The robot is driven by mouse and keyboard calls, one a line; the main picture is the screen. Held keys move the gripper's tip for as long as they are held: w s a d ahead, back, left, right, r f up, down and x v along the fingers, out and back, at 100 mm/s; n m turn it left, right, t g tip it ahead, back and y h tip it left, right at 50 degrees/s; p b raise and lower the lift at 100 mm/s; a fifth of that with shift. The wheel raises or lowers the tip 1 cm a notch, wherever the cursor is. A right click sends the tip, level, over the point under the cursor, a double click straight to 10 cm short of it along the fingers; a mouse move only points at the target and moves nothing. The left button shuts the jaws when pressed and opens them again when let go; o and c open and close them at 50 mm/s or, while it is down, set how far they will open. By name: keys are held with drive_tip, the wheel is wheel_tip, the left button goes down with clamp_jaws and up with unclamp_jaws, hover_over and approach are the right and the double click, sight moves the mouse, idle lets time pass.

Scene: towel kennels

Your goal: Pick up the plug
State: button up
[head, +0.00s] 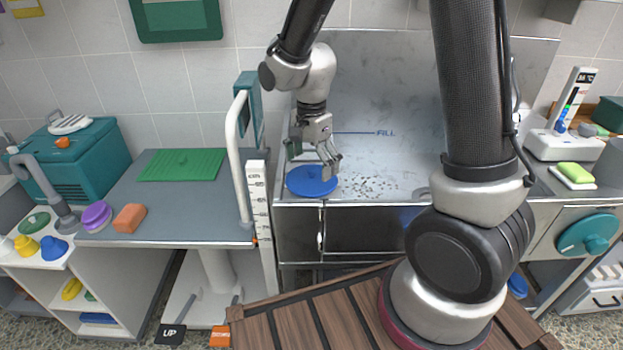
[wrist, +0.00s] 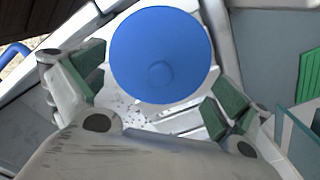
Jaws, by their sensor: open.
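The plug is a round blue disc (head: 311,181) with a small knob on top, at the front left of the metal tub in the head view. It also shows in the wrist view (wrist: 160,55), large and between the fingers. My gripper (head: 314,160) is open just above the plug, pointing down. In the wrist view the green-padded fingers (wrist: 155,95) stand apart on either side, with nothing between them held. I cannot tell whether a finger touches the plug.
The tub floor (head: 400,182) has dark specks right of the plug. A grey table (head: 190,195) with a green mat (head: 182,165) stands at left, a white rail (head: 240,150) between. A scale-marked post (head: 259,205) rises by the tub's front left corner.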

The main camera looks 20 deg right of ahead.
drive_tip(key=shift+f, duration=0.95)
drive_tip(key=c, duration=1.9)
